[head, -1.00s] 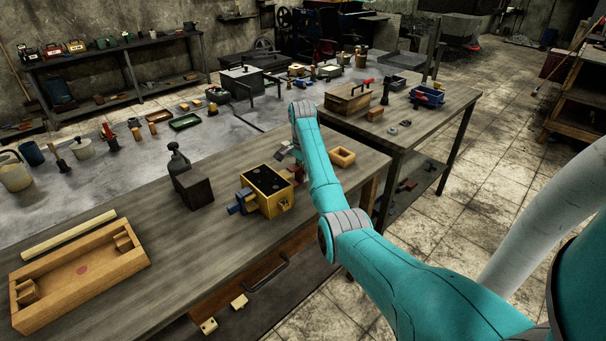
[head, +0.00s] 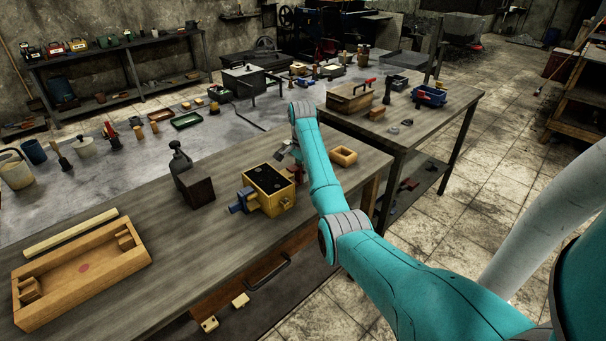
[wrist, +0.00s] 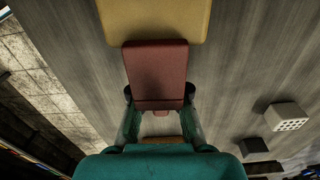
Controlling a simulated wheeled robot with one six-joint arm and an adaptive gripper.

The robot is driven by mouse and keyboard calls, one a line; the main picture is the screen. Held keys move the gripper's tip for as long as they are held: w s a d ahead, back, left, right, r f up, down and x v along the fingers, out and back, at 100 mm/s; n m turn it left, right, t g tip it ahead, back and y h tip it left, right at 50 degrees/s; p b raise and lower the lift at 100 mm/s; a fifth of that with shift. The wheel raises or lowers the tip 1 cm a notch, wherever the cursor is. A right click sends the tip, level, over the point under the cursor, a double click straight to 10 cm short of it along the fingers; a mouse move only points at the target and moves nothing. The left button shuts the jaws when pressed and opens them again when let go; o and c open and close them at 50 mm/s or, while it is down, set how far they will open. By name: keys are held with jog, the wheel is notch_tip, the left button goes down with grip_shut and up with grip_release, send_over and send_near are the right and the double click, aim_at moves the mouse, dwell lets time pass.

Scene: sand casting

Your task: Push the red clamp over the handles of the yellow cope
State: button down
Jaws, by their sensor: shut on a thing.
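The yellow cope (head: 284,201) stands on the near workbench in the head view, with a blue clamp (head: 241,202) on its left side. My gripper (wrist: 159,93) is shut on the red clamp (wrist: 157,75), with one finger on each side of it. In the wrist view the red clamp's far end meets or slightly overlaps the edge of the yellow cope (wrist: 155,18). The cope's handles on this side are hidden, so I cannot tell how far the clamp is over them. In the head view my arm largely hides the gripper and red clamp, at the cope's right side.
A small wooden box (head: 344,156) lies right of my forearm. A dark block (head: 198,193) stands behind and left of the cope. A long wooden frame (head: 40,310) lies at the bench's left end.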

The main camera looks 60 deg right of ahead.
jog(key=shift+w+a, duration=0.2)
jog(key=shift+a, duration=0.45)
jog(key=shift+w+a, duration=0.15)
jog(key=shift+a, duration=0.45)
dwell(2.2)
jog(key=c, duration=1.1)
grip_release()
jog(key=shift+d, duration=0.1)
jog(key=d, duration=0.2)
jog(key=s+d, duration=0.1)
jog(key=d, duration=0.2)
jog(key=shift+s+r, duration=0.2)
jog(key=shift+n, duration=0.3)
jog(key=r, duration=0.3)
jog(key=d+r, duration=0.1)
jog(key=r, duration=0.5)
jog(key=shift+w+d, duration=0.2)
jog(key=shift+w, duration=0.2)
jog(key=shift+d+f, duration=0.1)
